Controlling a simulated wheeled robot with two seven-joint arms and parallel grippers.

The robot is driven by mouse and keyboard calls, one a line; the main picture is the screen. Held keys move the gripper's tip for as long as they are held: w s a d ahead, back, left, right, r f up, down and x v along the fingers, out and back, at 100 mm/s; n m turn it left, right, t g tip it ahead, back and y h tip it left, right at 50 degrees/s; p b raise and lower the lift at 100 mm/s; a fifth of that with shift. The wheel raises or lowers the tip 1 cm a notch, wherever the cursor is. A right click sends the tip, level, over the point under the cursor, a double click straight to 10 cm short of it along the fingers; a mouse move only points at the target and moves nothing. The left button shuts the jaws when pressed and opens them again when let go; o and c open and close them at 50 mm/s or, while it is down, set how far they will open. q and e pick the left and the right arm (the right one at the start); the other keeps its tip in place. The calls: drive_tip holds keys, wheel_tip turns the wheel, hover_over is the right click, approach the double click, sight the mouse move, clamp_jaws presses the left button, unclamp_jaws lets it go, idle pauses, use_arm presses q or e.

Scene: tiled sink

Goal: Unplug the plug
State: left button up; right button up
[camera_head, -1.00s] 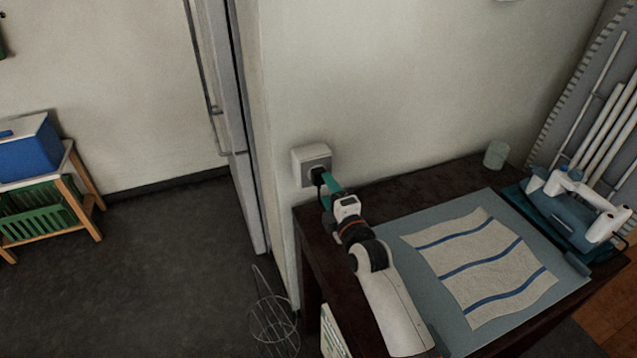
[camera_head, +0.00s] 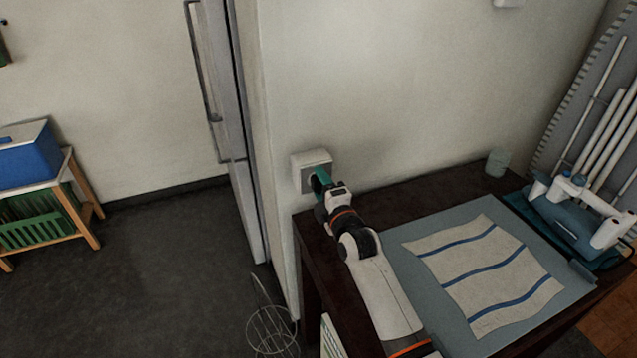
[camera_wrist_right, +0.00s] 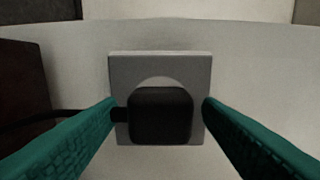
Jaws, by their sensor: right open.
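The black plug (camera_wrist_right: 160,116) sits in the grey wall socket (camera_wrist_right: 160,68) in the right wrist view. Its cord leaves to the left, past the left finger. My right gripper (camera_wrist_right: 160,112) is open, with one teal finger on each side of the plug. A small gap shows between the plug and the right finger; the left finger is close to the cord end. In the head view the white socket box (camera_head: 299,170) is on the wall, and my right gripper (camera_head: 320,180) is right at it, hiding most of the plug. My left gripper is not in view.
A dark table (camera_head: 420,193) stands below the socket, with a grey-blue mat (camera_head: 400,240), a striped cloth (camera_head: 485,275) and an iron-like appliance (camera_head: 580,210) on it. A wire basket (camera_head: 272,330) is on the floor by the wall corner.

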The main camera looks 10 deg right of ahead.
drive_tip(key=shift+p, duration=0.45)
idle(0.6)
drive_tip(key=c, duration=1.3)
drive_tip(key=s+d+p, duration=0.1)
drive_tip(key=s+p, duration=0.3)
drive_tip(key=s, duration=0.2)
drive_tip(key=shift+p, duration=0.35)
drive_tip(key=shift+d, duration=0.1)
idle(0.4)
